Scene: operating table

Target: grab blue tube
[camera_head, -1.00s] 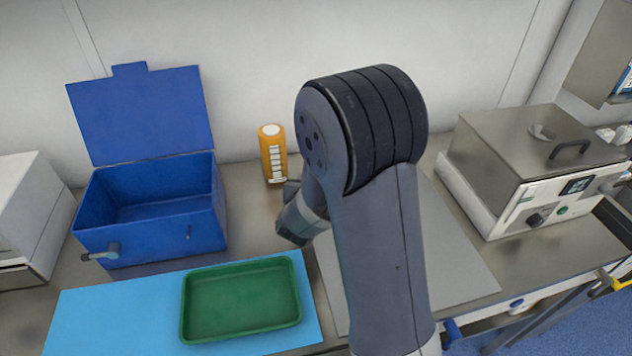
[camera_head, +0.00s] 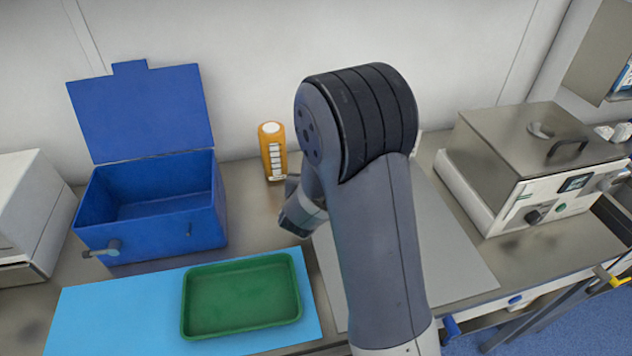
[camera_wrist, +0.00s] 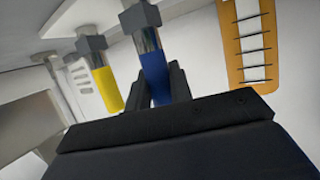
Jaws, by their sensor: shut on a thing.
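The blue tube (camera_wrist: 156,78) shows in the wrist view, with a grey collar and a clear glass part above its blue section. My gripper (camera_wrist: 160,86) is shut on it, one dark finger on each side of the blue section. A yellow tube (camera_wrist: 107,88) with a similar grey collar hangs to the left of it, apart from the fingers. In the head view my arm hides both tubes and the fingertips.
An orange bottle (camera_head: 273,151) stands near the wall, left of my arm. An open blue box (camera_head: 150,235), a green tray (camera_head: 240,332) on a light blue mat (camera_head: 90,315), and a steel bath machine (camera_head: 530,150) at the right surround the work area.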

